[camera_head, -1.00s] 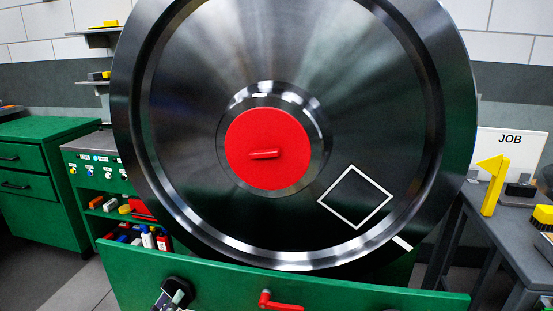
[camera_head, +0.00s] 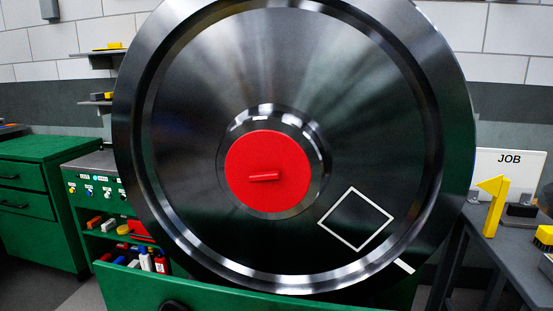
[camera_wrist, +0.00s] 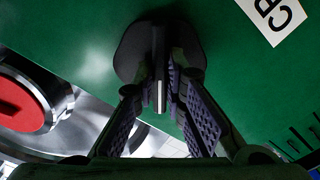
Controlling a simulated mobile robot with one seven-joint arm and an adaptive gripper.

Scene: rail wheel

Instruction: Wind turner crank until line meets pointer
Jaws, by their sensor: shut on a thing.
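The big steel wheel (camera_head: 200,130) has a red hub (camera_head: 290,160) and a white diamond outline. A short white line (camera_head: 404,266) marks its lower right rim. The yellow flag-shaped pointer (camera_head: 492,215) stands on the right bench, its tip towards the wheel; the line is below and left of it, well apart. In the wrist view my gripper (camera_wrist: 172,95) is shut on the black turner crank (camera_wrist: 143,52), its fingers on either side of a thin upright handle. In the head view only a dark piece shows at the bottom edge, and I cannot tell whether it is crank or gripper.
A green panel (camera_head: 130,288) runs below the wheel. A green cabinet (camera_head: 45,205) and shelves with small items stand left. On the right bench (camera_head: 482,235) are a JOB card (camera_head: 505,165) and a yellow brush-like item (camera_head: 544,236). A white lettered label (camera_wrist: 275,15) is near the crank.

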